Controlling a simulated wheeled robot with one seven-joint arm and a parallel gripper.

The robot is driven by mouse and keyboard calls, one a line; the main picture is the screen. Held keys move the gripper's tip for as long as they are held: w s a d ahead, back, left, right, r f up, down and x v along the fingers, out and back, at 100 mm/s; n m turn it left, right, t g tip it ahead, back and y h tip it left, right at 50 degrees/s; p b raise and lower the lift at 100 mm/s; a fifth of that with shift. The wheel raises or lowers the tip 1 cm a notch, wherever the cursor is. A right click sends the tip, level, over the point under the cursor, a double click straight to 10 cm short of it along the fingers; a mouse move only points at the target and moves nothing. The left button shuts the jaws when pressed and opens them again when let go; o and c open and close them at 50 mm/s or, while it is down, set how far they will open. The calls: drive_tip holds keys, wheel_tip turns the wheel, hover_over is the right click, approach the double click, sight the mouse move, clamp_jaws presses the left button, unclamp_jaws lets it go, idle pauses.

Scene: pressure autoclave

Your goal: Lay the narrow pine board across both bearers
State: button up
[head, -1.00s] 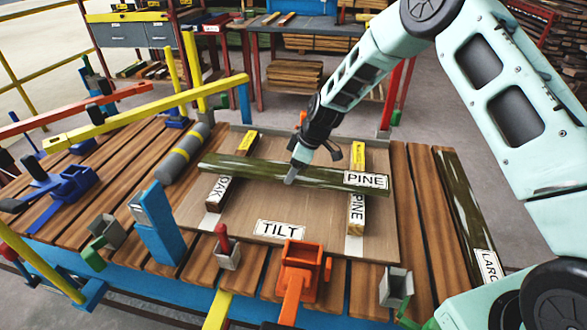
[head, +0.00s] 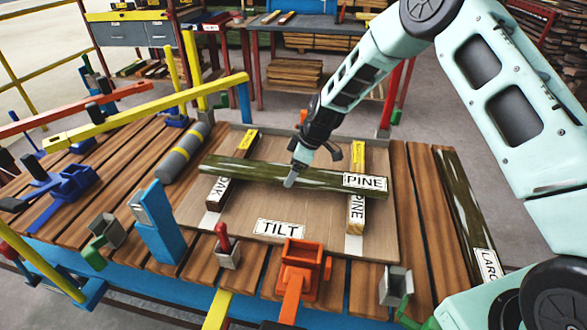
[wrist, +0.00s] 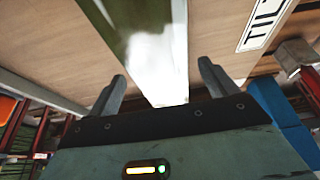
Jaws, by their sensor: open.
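The narrow pine board (head: 250,172) is greenish with a PINE label at its right end. It lies across the left bearer (head: 219,188), marked OAK, and the right bearer (head: 357,180), marked PINE. Its ends reach past both bearers. My gripper (head: 311,166) is open over the middle of the board, one finger showing on the near side. In the wrist view the board (wrist: 150,45) runs between the two spread fingers of my gripper (wrist: 165,82), with gaps on both sides. I cannot tell whether either finger touches it.
The bearers stand on a pale panel (head: 320,228) with a TILT label (head: 280,229). A board marked LARCH or similar (head: 464,205) lies at the right. Clamps, including an orange one (head: 302,270), line the front edge. A yellow bar (head: 150,110) crosses the left side.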

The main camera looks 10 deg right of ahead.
drive_tip(key=v, duration=1)
drive_tip(key=s+a+r, duration=0.6)
drive_tip(key=s, duration=0.2)
drive_tip(key=s+a+r+m+g+h, duration=0.1)
drive_tip(key=s+a+r+m+g, duration=0.2)
drive_tip(key=s, duration=0.9)
drive_tip(key=s+d+r+m+h, duration=0.1)
drive_tip(key=s, duration=0.8)
drive_tip(key=s+d+r+m+t+h, duration=0.1)
drive_tip(key=s, duration=0.8)
drive_tip(key=shift+s+d+h+b, duration=0.3)
drive_tip(key=shift+s+d+b, duration=0.05)
drive_tip(key=shift+s+d, duration=0.05)
